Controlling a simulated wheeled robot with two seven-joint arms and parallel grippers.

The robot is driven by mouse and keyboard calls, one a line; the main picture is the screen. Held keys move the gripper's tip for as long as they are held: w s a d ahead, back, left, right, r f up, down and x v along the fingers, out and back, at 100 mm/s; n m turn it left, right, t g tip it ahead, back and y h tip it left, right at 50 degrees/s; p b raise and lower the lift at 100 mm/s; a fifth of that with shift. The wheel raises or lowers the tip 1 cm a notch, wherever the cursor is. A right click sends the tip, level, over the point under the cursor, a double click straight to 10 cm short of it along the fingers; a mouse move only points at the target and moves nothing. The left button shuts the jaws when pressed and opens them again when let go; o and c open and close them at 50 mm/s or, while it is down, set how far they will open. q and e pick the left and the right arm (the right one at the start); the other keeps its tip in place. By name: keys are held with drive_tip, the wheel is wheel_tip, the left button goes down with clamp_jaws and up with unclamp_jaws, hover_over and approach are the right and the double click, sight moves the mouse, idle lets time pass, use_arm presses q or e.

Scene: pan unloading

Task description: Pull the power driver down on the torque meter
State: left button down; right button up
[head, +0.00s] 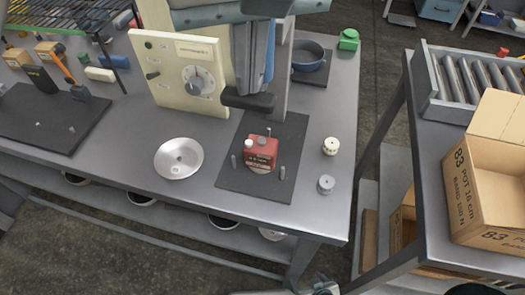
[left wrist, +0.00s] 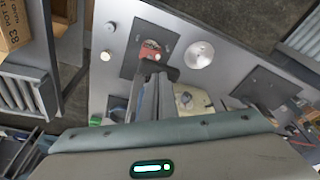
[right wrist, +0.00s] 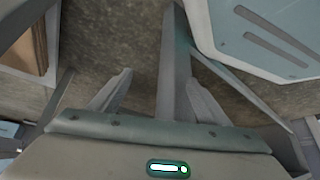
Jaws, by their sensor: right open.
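The red torque meter (head: 262,150) stands on a dark mat (head: 288,150) on the grey bench; it also shows in the left wrist view (left wrist: 150,52). A tool stand with a grey post (head: 284,60) rises behind it. The power driver, with its black end (head: 248,100), hangs above and behind the meter, apart from it. My left gripper (head: 252,80) comes down from the top; its fingers are close together around the driver's body, which they largely hide. My right gripper (right wrist: 158,85) is open and empty over the floor in the right wrist view.
A cream panel with a dial (head: 185,70) stands left of the driver. A metal dish (head: 179,158) lies left of the mat, with a white knob (head: 331,146) and a grey knob (head: 326,184) to its right. A cardboard box (head: 480,185) sits on the right-hand table.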

sight(250, 110)
use_arm(q)
drive_tip(key=shift+f+b, duration=0.55)
drive_tip(key=shift+f, duration=0.25)
drive_tip(key=shift+f+b, duration=0.35)
drive_tip(key=shift+f, duration=0.35)
drive_tip(key=shift+f+b, duration=1.05)
drive_tip(key=shift+b, duration=0.2)
use_arm(e)
drive_tip(key=shift+s+d+f+g+h, duration=0.6)
drive_tip(key=shift+s+d+f+g, duration=0.9)
drive_tip(key=shift+s+d, duration=0.6)
use_arm(q)
drive_tip(key=shift+f+b, duration=0.85)
drive_tip(key=shift+f, duration=0.4)
drive_tip(key=shift+f+b, duration=0.4)
drive_tip(key=shift+b, duration=0.25)
drive_tip(key=shift+f+b, duration=0.7)
drive_tip(key=shift+b, duration=0.15)
use_arm(e)
wheel_tip(250, 110, up, 10)
drive_tip(key=w, duration=0.2)
drive_tip(key=shift+a, duration=0.3)
